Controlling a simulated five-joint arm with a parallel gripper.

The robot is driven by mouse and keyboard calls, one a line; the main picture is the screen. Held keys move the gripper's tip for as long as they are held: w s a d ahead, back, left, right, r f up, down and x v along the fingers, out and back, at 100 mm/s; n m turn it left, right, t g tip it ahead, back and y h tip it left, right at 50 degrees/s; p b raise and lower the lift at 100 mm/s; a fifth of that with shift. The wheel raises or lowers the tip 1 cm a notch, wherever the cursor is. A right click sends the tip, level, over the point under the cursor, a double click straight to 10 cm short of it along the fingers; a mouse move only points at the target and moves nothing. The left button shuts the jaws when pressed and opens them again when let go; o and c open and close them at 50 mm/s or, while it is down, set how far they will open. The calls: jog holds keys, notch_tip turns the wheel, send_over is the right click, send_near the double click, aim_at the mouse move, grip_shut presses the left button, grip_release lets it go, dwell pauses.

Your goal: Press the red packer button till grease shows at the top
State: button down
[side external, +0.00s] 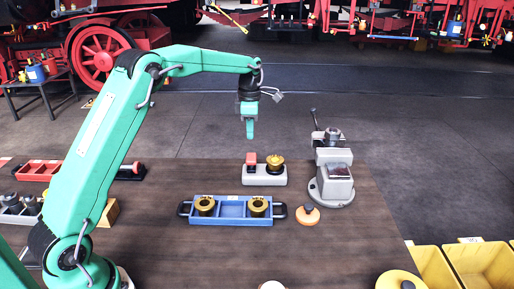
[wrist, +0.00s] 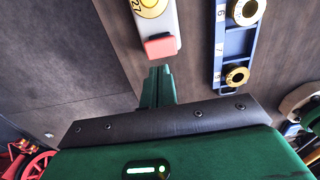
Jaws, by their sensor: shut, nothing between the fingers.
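The packer is a pale grey block (side external: 264,178) near the far edge of the table. Its red button (side external: 251,158) stands on its left end, and a brass bearing or cup (side external: 274,162) sits on its right end. My gripper (side external: 250,130) is shut and empty, pointing down above the packer, apart from the button. In the wrist view the red button (wrist: 161,47) lies just beyond my shut fingertips (wrist: 160,70), with part of the brass piece (wrist: 150,6) cut off at the top edge. I cannot tell whether grease shows on its top.
A blue tray (side external: 231,213) with two brass pieces stands in front of the packer. A grey vise (side external: 331,180) stands to the right, with an orange round item (side external: 307,215) before it. Red trays (side external: 38,171) lie at left; yellow bins (side external: 480,265) stand at the right.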

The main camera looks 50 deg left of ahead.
jog(key=shift+r, duration=2.65)
jog(key=s+d+r+m+t, duration=0.2)
jog(key=s+d+r+m, duration=0.25)
jog(key=s+m, duration=0.3)
jog(key=s+d+r+m+t, duration=0.1)
jog(key=s+d+r+m, duration=0.2)
jog(key=s+r+m, duration=0.45)
jog(key=s+d+f+m+t, duration=0.1)
jog(key=s+f+m, duration=0.3)
jog(key=s, duration=0.5)
jog(key=s+d+f+m+t, duration=0.1)
jog(key=s+f+m, duration=0.3)
jog(key=s+m, duration=0.4)
jog(key=shift+s+d+f+t, duration=0.3)
jog(key=shift+s+d+f, duration=0.05)
jog(key=shift+s+d, duration=0.55)
